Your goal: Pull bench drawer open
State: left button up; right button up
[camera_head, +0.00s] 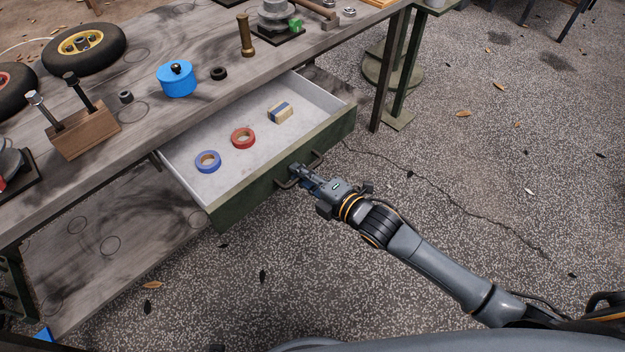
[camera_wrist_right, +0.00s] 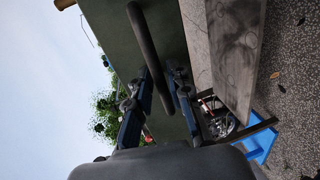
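The bench drawer (camera_head: 336,126) is pulled out from under the bench top, with its pale inside in view and its green front towards me. Its dark bar handle (camera_head: 318,159) runs along the front and shows in the right wrist view (camera_wrist_right: 141,38). My right gripper (camera_head: 297,172) is at the handle. In the wrist view its two blue fingers (camera_wrist_right: 163,75) stand apart with the bar between them; the bar lies nearer the left finger, and a gap shows beside the right one. Whether either finger touches it is unclear. My left gripper is not in view.
The bench top (camera_head: 137,139) carries wheels, a blue pot (camera_head: 176,79) and a wooden block (camera_head: 84,133). Speckled floor (camera_head: 440,150) is free in front.

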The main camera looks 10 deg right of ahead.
jog(key=v, duration=1.1)
jog(key=shift+s+d, duration=0.2)
jog(key=shift+s, duration=0.05)
